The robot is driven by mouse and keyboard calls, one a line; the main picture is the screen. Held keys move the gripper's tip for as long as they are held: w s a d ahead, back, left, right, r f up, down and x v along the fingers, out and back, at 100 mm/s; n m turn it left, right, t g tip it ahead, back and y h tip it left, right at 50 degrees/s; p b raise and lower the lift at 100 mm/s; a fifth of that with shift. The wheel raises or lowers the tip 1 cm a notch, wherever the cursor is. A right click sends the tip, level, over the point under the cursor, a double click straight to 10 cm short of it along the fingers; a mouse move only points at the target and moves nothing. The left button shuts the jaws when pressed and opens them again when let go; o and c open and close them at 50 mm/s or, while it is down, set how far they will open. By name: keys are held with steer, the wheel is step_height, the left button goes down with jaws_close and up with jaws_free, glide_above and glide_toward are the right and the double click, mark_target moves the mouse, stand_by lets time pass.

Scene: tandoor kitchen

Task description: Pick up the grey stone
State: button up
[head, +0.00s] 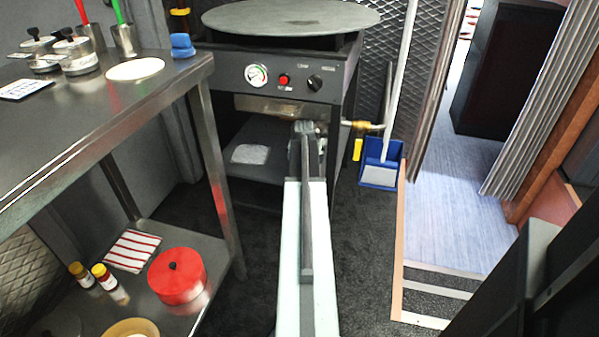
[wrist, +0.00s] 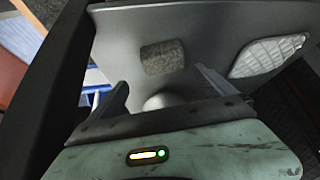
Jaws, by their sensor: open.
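A smooth, rounded pale grey thing, which looks like the grey stone (wrist: 165,101), lies on the grey shelf (wrist: 215,30) in the wrist view. Its near side is hidden by my gripper's body. My gripper (wrist: 161,78) is open, with one finger to each side of the stone in the picture; I cannot tell whether they touch it. In the head view my gripper (head: 307,128) reaches in under the griddle stand, and my arm hides the stone there.
A speckled grey-brown block (wrist: 162,57) lies just beyond the stone. A pale quilted cloth (wrist: 268,55) lies to the right. The griddle stand (head: 335,95) rises above my gripper. A blue dustpan (head: 380,172) stands right of it, and a steel table (head: 95,110) is at left.

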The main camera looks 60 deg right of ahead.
steer(key=shift+w+d+f+b, duration=0.15)
steer(key=shift+w+f+b, duration=0.1)
steer(key=shift+f, duration=0.2)
steer(key=shift+w+d+f+b, duration=0.1)
steer(key=shift+f+b, duration=0.1)
steer(key=shift+f, duration=0.25)
steer(key=shift+w+f, duration=0.1)
steer(key=shift+w, duration=0.05)
steer(key=b+x, duration=0.4)
steer(key=x, duration=0.1)
steer(key=shift+w+a+f+b, duration=0.1)
steer(key=shift+a+f+b, duration=0.1)
steer(key=shift+a+b, duration=0.15)
steer(key=shift+r, duration=0.2)
steer(key=c, duration=1.6)
steer(key=shift+r, duration=0.1)
